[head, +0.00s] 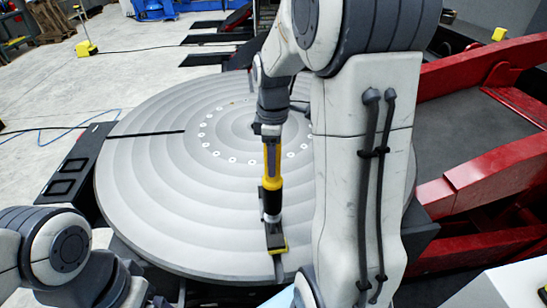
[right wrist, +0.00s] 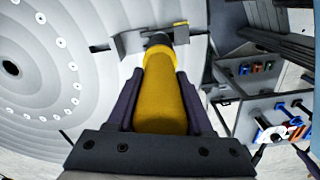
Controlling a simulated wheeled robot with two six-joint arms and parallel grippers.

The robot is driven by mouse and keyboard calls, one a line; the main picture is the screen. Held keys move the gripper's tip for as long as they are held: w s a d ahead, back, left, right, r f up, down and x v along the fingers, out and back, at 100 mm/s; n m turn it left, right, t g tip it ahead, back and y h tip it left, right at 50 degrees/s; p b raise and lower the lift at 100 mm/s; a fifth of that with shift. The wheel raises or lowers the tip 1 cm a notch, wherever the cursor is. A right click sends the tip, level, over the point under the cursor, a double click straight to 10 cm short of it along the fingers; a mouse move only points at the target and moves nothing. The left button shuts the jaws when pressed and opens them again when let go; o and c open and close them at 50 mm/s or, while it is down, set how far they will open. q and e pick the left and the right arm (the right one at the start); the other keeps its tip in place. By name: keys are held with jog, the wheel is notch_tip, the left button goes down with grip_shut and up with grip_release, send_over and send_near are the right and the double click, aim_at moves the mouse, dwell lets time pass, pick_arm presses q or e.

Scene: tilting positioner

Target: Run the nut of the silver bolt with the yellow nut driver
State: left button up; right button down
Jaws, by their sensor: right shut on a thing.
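My right gripper (head: 270,133) is shut on the yellow nut driver (head: 272,163) and points down over the round turntable. The driver hangs nearly upright, with a dark collar and a silver lower end. Its lower end is at a grey bracket (head: 274,236) near the turntable's front edge; I cannot tell whether it touches. In the right wrist view, the fingers (right wrist: 160,85) clasp the yellow body (right wrist: 160,105), and the bracket (right wrist: 128,42) lies beyond the tip. The silver bolt and its nut are not discernible; the driver's end covers that spot. My left gripper is out of view.
The grey ringed turntable (head: 150,195) fills the middle, with a ring of bolt holes. A red frame (head: 470,190) stands at the right. A side bench with a tray (right wrist: 272,108) holding several coloured pieces shows in the right wrist view. The turntable's left half is clear.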

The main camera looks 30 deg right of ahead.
jog(key=m+p, duration=0.1)
jog(key=m, duration=0.4)
jog(key=shift+r, duration=0.15)
jog(key=m, duration=0.4)
jog(key=shift+m+p, duration=0.4)
jog(key=shift+m, duration=0.6)
jog(key=m+p, duration=0.1)
jog(key=m, duration=0.5)
jog(key=shift+p, duration=0.3)
jog(key=m, duration=0.4)
jog(key=shift+m+p, duration=0.35)
jog(key=shift+m, duration=0.05)
jog(key=shift+a, duration=0.1)
